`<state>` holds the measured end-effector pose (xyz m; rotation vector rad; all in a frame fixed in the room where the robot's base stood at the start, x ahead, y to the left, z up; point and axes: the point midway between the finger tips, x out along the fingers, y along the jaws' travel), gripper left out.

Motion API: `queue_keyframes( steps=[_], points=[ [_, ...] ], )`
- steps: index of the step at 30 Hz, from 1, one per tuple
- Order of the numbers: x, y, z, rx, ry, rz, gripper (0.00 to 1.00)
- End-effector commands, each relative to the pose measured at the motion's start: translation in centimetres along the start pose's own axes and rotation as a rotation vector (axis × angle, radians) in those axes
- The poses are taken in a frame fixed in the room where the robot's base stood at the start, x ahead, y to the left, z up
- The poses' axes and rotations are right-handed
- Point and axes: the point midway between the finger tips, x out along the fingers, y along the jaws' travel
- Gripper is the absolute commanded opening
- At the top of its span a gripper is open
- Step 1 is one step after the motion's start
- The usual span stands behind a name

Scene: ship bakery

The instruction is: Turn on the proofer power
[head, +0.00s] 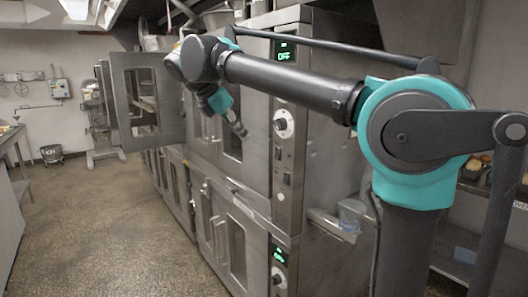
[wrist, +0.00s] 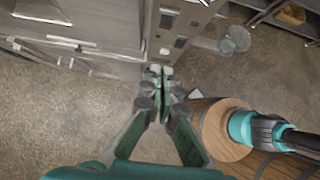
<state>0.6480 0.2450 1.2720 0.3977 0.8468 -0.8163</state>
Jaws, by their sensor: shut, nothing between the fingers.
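The stacked steel cabinets with glass doors (head: 228,120) stand in the middle of the head view. The upper control panel (head: 284,90) has a green display reading OFF (head: 285,50), a round knob (head: 284,124) and small switches (head: 279,153) below it. A lower panel shows another green-lit display (head: 280,257) and a knob (head: 278,279). I cannot tell which unit is the proofer. My gripper (head: 243,133) is shut and empty, left of the upper knob. In the wrist view, its fingertips (wrist: 160,70) are near a panel with dark switches (wrist: 180,42); contact cannot be told.
An open cabinet door (head: 146,100) sticks out at the left. A clear container (head: 352,214) sits on a side ledge at the right of the cabinets. The speckled floor (head: 110,225) is free in front. A bucket (head: 51,154) stands far left.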

Motion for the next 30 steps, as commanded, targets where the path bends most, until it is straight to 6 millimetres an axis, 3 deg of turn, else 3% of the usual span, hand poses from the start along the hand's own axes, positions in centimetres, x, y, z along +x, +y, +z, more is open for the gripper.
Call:
queue_keyframes(
  steps=[5,19,24,30],
  points=[
    [1.5,0.0,0.0,0.002,0.0,-0.001,0.0],
    [10.4,-0.1,0.1,0.003,0.0,-0.002,0.0],
    [11.9,-0.1,1.9,0.003,0.0,-0.002,0.0],
    [12.7,0.0,2.8,0.0,0.0,0.0,0.0]
  ],
)
